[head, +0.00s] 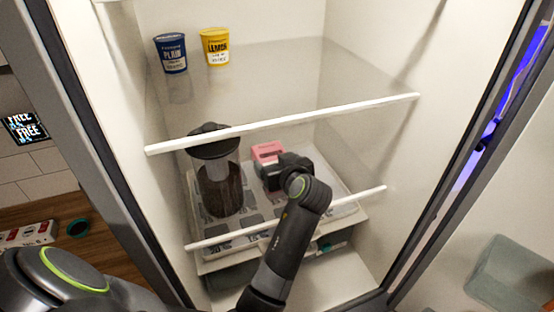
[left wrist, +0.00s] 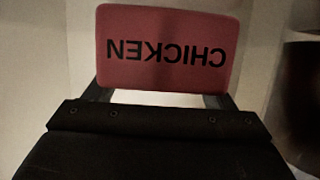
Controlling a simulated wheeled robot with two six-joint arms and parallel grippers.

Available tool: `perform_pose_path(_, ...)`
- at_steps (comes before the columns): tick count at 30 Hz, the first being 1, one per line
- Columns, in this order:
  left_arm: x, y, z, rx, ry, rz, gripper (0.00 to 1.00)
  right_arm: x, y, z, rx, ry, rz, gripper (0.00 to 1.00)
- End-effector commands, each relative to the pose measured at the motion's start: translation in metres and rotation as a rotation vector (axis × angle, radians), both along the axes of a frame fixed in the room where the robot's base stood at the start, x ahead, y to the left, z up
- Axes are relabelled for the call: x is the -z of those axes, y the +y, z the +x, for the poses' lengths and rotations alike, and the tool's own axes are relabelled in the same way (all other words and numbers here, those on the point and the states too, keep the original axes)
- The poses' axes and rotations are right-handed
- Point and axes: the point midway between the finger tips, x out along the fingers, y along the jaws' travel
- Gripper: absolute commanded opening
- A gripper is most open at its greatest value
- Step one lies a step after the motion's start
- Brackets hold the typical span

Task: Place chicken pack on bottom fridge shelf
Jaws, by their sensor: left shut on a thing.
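The chicken pack (head: 268,152) is a small pink-red block inside the open fridge, seen through the clear upper shelf. My left gripper (head: 272,168) is shut on it, and the forearm reaches in over the front edge of the lower shelf (head: 345,203). The left wrist view shows the pack (left wrist: 168,48) between the fingers of my left gripper (left wrist: 165,98), with the word CHICKEN upside down. The pack is above the lower shelf; I cannot tell whether it touches anything beneath it. My right gripper is not in view.
A dark-lidded jug (head: 218,180) stands left of the pack. A blue cup (head: 171,54) and a yellow cup (head: 215,47) stand on the upper shelf (head: 290,75). A white compartment (head: 340,272) lies below the lower shelf. Fridge walls flank the arm.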

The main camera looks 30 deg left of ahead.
Motion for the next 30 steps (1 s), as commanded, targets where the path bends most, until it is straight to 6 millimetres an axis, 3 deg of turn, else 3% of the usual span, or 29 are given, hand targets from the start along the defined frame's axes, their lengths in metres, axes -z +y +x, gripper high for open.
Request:
perform_pose_path(10,0.0033,0.0001,0.0003,0.001,-0.004,0.002,0.42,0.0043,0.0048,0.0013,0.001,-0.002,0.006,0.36)
perform_pose_path(11,0.0029,0.0001,0.0001,0.0,-0.001,0.001,0.81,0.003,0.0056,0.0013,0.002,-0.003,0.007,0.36)
perform_pose_path(15,0.0026,0.0001,0.0001,0.0,-0.001,0.001,0.99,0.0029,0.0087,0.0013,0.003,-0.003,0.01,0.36)
perform_pose_path(30,-0.0034,0.0001,0.0009,0.003,-0.001,0.001,0.99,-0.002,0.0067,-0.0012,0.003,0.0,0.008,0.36)
